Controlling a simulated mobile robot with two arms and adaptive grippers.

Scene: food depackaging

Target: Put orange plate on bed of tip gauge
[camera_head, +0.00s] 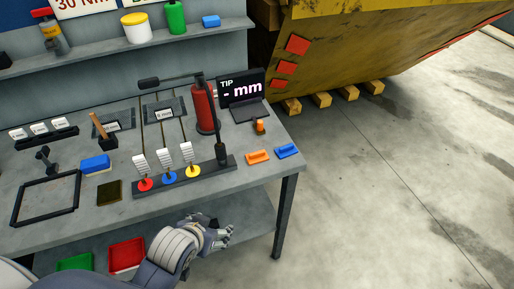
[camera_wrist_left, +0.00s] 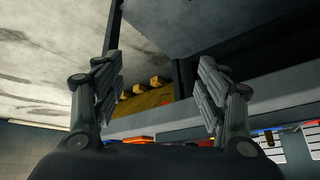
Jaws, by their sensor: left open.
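The orange plate (camera_head: 258,156), a small flat piece with a raised grip, lies on the workbench near its front right corner. The tip gauge (camera_head: 240,86), a dark screen reading "TIP - mm", stands behind it with its dark bed (camera_head: 252,110) in front of the screen. The bed looks empty. My left gripper (camera_head: 224,237) is below and in front of the bench edge, apart from the plate. In the left wrist view its two fingers (camera_wrist_left: 160,88) are spread with nothing between them. An orange strip (camera_wrist_left: 138,138) shows there at the bench edge; I cannot tell whether it is the plate.
A blue plate (camera_head: 287,151) lies right of the orange one. A small orange-topped part (camera_head: 260,126) stands near the gauge bed. Open floor (camera_head: 390,190) lies to the right.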

